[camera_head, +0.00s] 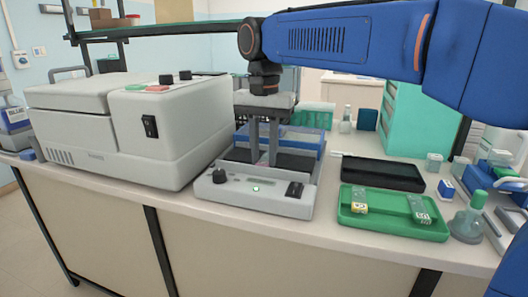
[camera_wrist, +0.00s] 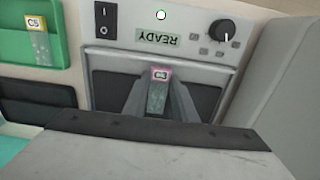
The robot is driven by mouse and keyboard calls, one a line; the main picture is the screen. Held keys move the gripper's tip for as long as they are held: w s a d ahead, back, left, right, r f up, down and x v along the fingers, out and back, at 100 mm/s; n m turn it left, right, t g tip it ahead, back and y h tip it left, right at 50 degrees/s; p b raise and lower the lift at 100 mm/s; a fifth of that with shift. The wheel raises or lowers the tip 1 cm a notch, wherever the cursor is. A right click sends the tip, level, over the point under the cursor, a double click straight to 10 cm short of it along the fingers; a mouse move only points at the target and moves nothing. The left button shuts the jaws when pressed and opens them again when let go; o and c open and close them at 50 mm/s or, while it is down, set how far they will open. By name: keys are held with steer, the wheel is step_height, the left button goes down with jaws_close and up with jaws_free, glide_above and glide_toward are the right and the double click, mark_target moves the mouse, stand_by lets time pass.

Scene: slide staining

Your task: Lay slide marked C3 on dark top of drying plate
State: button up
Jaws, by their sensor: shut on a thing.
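My gripper (camera_head: 262,160) points straight down over the drying plate and is shut on a slide. The drying plate (camera_head: 255,195) is a grey unit with a knob, a small display and a lit green light. Its dark top (camera_head: 293,162) shows on both sides of the fingers. In the wrist view the display reads READY. I cannot tell whether the slide touches the dark top.
A green tray (camera_head: 392,231) at right holds two slides, one with a yellow label (camera_head: 359,207) reading C5 in the wrist view. Behind it lies a black tray (camera_head: 383,176). A large grey-white machine (camera_head: 130,125) stands close at left. A blue rack (camera_head: 306,139) stands behind the plate.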

steer(key=o, duration=1.1)
steer(key=shift+f, duration=0.1)
step_height(320, 180, up, 17)
steer(key=shift+r, duration=0.2)
